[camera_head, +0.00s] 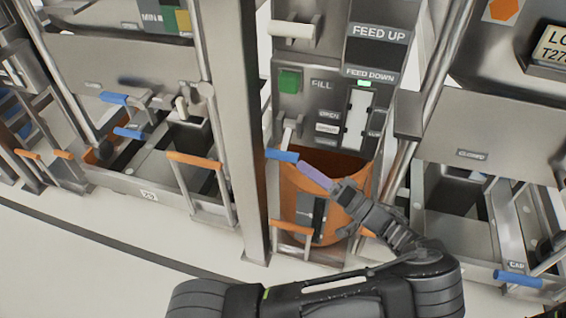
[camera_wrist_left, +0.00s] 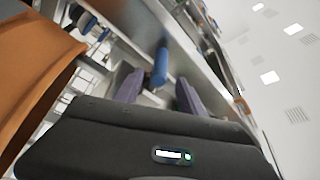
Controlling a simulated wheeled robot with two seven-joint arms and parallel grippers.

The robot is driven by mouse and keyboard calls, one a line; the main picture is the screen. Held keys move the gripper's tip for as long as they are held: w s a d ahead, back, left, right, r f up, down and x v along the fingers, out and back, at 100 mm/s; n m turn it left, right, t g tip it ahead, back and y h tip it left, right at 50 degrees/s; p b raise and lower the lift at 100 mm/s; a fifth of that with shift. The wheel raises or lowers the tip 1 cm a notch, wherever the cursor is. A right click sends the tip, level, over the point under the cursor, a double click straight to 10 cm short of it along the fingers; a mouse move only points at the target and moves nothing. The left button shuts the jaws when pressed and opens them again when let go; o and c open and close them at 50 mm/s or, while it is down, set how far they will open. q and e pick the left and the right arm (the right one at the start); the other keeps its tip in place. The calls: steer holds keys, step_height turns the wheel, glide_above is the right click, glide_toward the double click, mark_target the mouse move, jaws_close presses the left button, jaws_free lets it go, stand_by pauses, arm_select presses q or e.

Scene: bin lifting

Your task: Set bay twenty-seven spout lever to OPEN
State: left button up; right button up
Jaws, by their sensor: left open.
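The lever's blue handle (camera_head: 283,156) sticks out at the lower left of the middle bay's grey panel, beside the post. In the left wrist view the blue handle (camera_wrist_left: 160,66) lies between the two purple fingers, with gaps beside it. My left gripper (camera_head: 312,173) is open at the handle's right end, in front of the orange bin. In the left wrist view, my gripper (camera_wrist_left: 158,88) shows both fingers apart. The panel (camera_head: 322,92) carries FILL, OPEN and a second small label. My right gripper is not in view.
An orange bin (camera_head: 297,205) stands under the panel, close behind my gripper. A steel post (camera_head: 235,130) rises just left of the handle. Other bays have blue handles (camera_head: 128,133) and orange bars (camera_head: 195,160). The pale floor in front is clear.

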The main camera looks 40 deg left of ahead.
mark_target(285, 156)
arm_select(q)
steer(key=shift+a, duration=0.1)
steer(key=x, duration=0.7)
steer(key=shift+a, duration=0.4)
steer(key=shift+c, duration=0.5)
jaws_close()
stand_by(0.7)
